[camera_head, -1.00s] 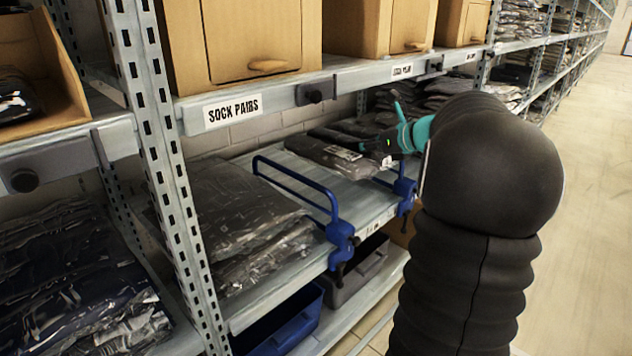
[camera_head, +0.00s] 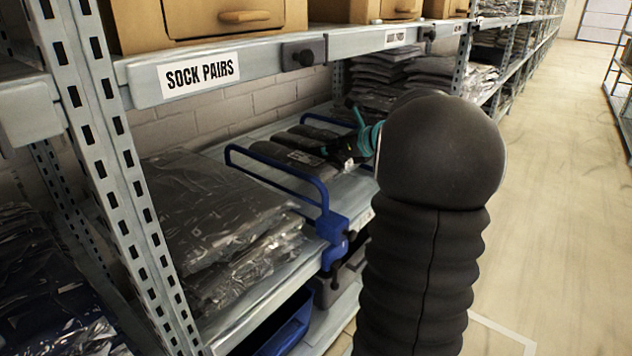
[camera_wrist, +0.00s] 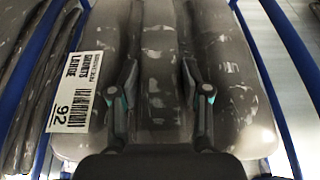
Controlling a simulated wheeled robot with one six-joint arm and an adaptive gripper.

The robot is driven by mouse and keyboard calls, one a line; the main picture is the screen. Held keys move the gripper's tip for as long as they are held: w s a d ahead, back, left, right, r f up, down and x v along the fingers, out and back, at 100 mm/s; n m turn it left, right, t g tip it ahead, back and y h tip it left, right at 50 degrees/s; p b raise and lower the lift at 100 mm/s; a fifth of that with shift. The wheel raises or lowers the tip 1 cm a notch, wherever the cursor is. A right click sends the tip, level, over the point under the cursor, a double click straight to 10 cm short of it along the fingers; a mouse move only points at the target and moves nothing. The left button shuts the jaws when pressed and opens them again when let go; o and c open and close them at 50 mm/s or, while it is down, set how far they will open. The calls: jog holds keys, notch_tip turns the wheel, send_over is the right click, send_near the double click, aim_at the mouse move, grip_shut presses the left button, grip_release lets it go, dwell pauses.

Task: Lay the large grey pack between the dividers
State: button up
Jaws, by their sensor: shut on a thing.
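The large grey pack (camera_wrist: 160,110) is a plastic-wrapped bundle with several long folds and a white label (camera_wrist: 77,90) that reads large and 92. My gripper (camera_wrist: 160,75) is shut on its middle fold, one finger on each side. In the wrist view the pack lies between a blue divider on the left (camera_wrist: 42,60) and one on the right (camera_wrist: 265,85). In the head view the pack (camera_head: 290,158) shows behind the near blue divider (camera_head: 325,195), with the far divider (camera_head: 325,121) beyond. My gripper (camera_head: 348,148) is at its aisle end. Whether its underside touches the shelf is hidden.
Dark wrapped packs (camera_head: 210,215) are stacked left of the near divider, and grey packs (camera_head: 390,75) beyond the far one. The upper shelf beam (camera_head: 270,62) with cartons is overhead. A steel upright (camera_head: 105,160) stands left. Blue bins (camera_head: 285,325) are below; the aisle (camera_head: 550,170) is clear.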

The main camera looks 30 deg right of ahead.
jog(key=shift+f+b, duration=0.75)
jog(key=shift+f, duration=3.05)
jog(key=shift+f, duration=0.15)
jog(key=o, duration=1.3)
jog(key=shift+c, duration=0.2)
jog(key=shift+s+d+r, duration=0.1)
jog(key=shift+s+r, duration=0.15)
jog(key=shift+s, duration=0.05)
jog(key=p+v, duration=0.1)
jog(key=v, duration=1)
jog(key=shift+s+r, duration=0.1)
jog(key=shift+s, duration=0.1)
